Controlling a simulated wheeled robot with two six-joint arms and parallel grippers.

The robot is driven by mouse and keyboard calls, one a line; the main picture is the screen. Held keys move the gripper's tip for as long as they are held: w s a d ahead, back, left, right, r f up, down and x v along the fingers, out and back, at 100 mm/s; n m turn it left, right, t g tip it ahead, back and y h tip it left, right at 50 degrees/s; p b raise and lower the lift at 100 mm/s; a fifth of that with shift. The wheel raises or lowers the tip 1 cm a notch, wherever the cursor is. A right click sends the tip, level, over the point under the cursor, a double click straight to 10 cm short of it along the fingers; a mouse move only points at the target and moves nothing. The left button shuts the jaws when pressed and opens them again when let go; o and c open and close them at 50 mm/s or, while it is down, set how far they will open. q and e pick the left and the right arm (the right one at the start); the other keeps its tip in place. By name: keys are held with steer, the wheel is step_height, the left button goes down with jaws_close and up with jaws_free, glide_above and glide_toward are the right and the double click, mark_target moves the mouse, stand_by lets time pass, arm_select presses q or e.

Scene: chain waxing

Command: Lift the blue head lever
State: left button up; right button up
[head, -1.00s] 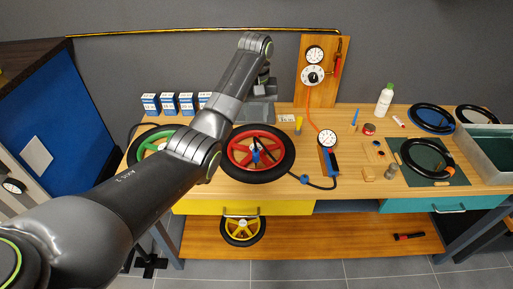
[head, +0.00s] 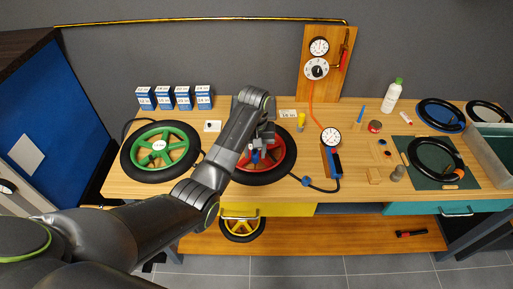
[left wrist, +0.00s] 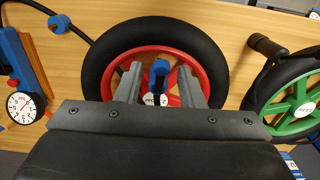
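The blue head lever (left wrist: 160,68) is a small upright blue piece near the hub of the red wheel (left wrist: 112,78). It also shows in the head view (head: 255,156), partly hidden by my gripper. My left gripper (left wrist: 159,76) is open over the red wheel. Its two grey fingers stand on either side of the blue piece, with a gap on both sides; I see no contact. In the head view my left gripper (head: 259,150) reaches down over the red wheel (head: 289,156). My right gripper is not in view.
The green wheel (head: 185,151) lies left of the red one. A blue gauge unit (head: 334,160) with a black hose and a blue fitting (head: 306,181) is on the right. Blue boxes (head: 183,99) stand behind. A green mat (head: 419,177) holds a black ring.

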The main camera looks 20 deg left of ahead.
arm_select(q)
steer(key=shift+s+r, duration=0.1)
steer(key=shift+s, duration=0.05)
steer(key=shift+c, duration=0.5)
jaws_close()
